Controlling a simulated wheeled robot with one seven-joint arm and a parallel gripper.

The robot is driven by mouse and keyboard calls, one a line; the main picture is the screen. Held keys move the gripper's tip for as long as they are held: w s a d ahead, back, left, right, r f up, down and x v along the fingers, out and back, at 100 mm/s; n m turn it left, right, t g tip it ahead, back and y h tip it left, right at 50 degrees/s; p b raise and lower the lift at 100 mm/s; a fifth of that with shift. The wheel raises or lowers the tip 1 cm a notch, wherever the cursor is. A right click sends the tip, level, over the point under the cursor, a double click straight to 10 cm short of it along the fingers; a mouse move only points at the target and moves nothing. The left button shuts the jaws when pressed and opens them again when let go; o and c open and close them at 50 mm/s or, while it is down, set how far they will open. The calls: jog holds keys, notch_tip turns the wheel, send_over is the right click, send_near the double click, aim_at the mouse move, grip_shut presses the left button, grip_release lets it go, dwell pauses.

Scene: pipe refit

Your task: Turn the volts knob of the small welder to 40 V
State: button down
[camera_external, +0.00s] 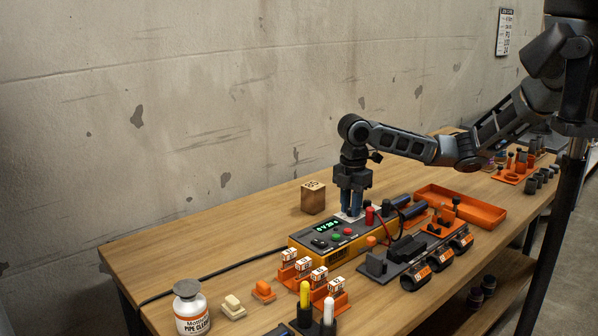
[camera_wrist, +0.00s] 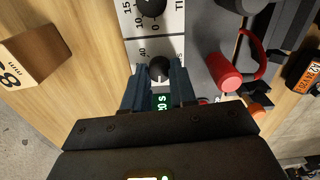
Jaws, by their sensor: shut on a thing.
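The small welder (camera_external: 337,251) is a yellow box with a dark top, lit green display and coloured buttons on the workbench. The volts knob (camera_wrist: 159,69) is black and round on a white dial plate with a printed 40 near it. My gripper also shows in the external view (camera_external: 350,212), where the fingers hide the knob. The display (camera_external: 326,224) seems to read 0 V and 20 s. The knob's pointer is unclear.
A second black knob (camera_wrist: 151,4) sits beside the volts knob. A red terminal (camera_wrist: 222,72) with a red cable is close to the right finger. A wooden block (camera_external: 313,198) stands behind the welder. An orange tray (camera_external: 480,212) lies to the right.

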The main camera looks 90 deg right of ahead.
jog(key=m+p, duration=0.2)
jog(key=m, duration=0.1)
jog(key=shift+a+r+p, duration=0.1)
jog(key=shift+r+p, duration=0.1)
jog(key=shift+p, duration=0.2)
jog(key=m+p, duration=0.3)
jog(key=m, duration=0.1)
jog(key=m+p, duration=0.2)
jog(key=shift+f+m, duration=0.1)
jog(key=shift+m, duration=0.3)
jog(key=m, duration=0.3)
jog(key=shift+f+m, duration=0.1)
jog(key=shift+m, duration=0.2)
jog(key=m, duration=0.6)
jog(key=shift+d, duration=0.2)
jog(key=m, duration=0.5)
jog(key=shift+d, duration=0.1)
jog(key=shift+m, duration=0.5)
jog(key=c, duration=0.9)
grip_release()
